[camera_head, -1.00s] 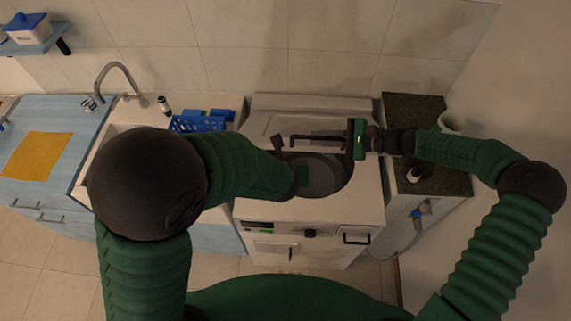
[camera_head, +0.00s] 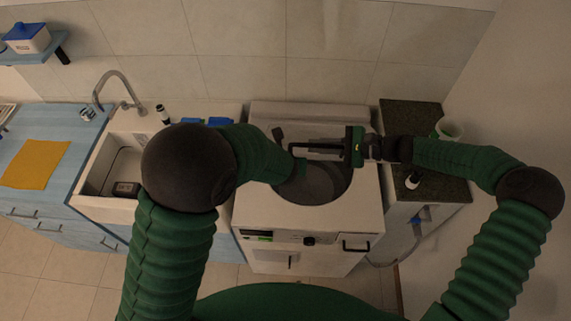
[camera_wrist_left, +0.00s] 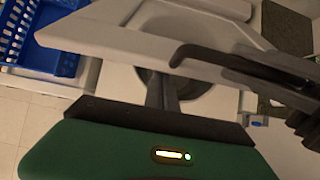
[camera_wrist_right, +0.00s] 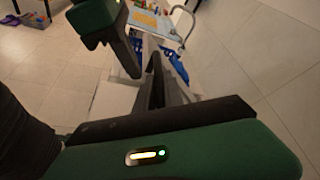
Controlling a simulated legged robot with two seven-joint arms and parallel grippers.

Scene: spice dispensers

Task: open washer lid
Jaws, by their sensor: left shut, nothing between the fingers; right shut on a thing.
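The white washer (camera_head: 262,212) stands in the middle of the head view, its round drum opening (camera_head: 322,188) dark and uncovered in front. The white lid (camera_wrist_left: 125,40) is raised off the opening and tilted; its edge crosses the left wrist view. My right gripper (camera_head: 300,150) lies across the lid from the right. In the left wrist view its dark fingers sit on both sides of the lid edge, shut on it. My left gripper (camera_wrist_left: 160,88) is shut and empty, its fingertips close to the lid beside the opening. I cannot tell whether they touch it. My left arm hides part of this gripper in the head view.
A sink (camera_head: 100,170) with a tap and a blue basket (camera_wrist_left: 48,60) are left of the washer. A tiled wall closes off the back.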

